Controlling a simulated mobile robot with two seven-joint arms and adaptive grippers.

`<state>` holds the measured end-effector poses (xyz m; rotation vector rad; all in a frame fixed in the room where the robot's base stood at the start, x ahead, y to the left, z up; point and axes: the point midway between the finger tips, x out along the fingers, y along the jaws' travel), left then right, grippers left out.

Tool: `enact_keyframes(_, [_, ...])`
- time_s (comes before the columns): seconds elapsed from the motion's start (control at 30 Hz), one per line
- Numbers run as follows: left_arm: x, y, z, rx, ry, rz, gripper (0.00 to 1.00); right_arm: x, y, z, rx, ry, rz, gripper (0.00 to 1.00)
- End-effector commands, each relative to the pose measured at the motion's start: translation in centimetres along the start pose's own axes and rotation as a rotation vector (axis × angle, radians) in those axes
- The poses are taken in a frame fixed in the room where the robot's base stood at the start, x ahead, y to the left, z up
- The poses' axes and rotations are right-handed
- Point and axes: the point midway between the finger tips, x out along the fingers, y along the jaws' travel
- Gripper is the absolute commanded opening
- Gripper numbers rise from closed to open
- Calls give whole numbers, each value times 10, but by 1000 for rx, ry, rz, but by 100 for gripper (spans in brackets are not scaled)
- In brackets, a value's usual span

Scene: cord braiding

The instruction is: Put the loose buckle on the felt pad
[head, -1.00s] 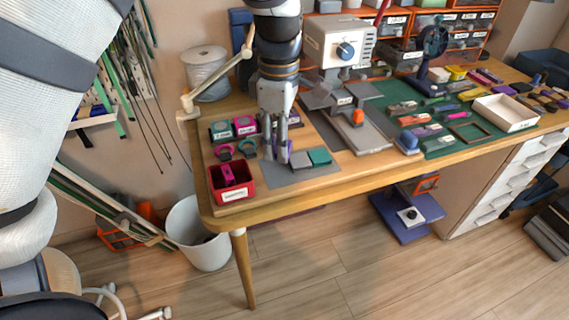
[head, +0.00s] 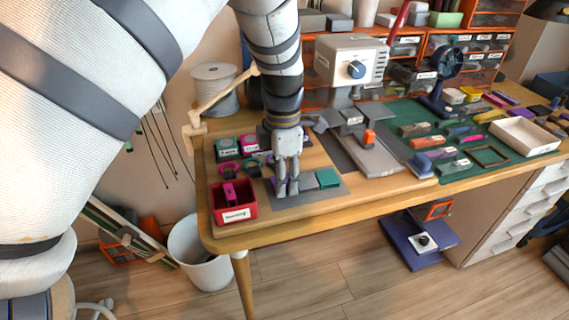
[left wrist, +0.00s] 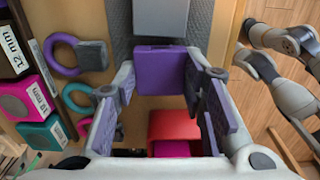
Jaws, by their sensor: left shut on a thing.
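The loose buckle (left wrist: 160,72) is a purple block in the left wrist view, between the fingertips of my left gripper (left wrist: 158,82). In the head view my left gripper (head: 287,190) points down, low over the left part of the grey felt pad (head: 325,196), and its fingers mostly hide the buckle. A grey block (head: 305,183) and a teal block (head: 328,178) sit on the pad, just right of the fingers. The grey block (left wrist: 160,18) is just beyond the buckle in the wrist view. What seems to be my right gripper (left wrist: 248,45) is over the floor, its opening unclear.
A red box (head: 232,213) with a magenta piece inside stands left of the pad, near the table's front edge. Ring-shaped buckles and labelled blocks (head: 227,147) lie behind it. A grey machine (head: 350,65) stands behind the pad, right of my arm.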

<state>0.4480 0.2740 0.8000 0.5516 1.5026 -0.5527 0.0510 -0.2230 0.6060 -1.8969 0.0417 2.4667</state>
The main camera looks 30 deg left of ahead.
Motion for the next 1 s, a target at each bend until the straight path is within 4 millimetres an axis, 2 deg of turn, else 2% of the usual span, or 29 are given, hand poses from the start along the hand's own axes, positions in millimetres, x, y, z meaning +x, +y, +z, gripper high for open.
enact_keyframes(0.1, [5,0,0,0,1,-1,17,1,0,1,0,-4,0,40])
enact_keyframes(0.93, [11,0,0,0,-1,1,17,1,0,0,-1,-2,0,40])
enact_keyframes(0.97, [11,0,0,0,-1,1,42,1,0,0,-1,-2,0,40])
enact_keyframes(1.0, [11,0,0,0,-1,1,51,1,0,0,-1,-2,0,40])
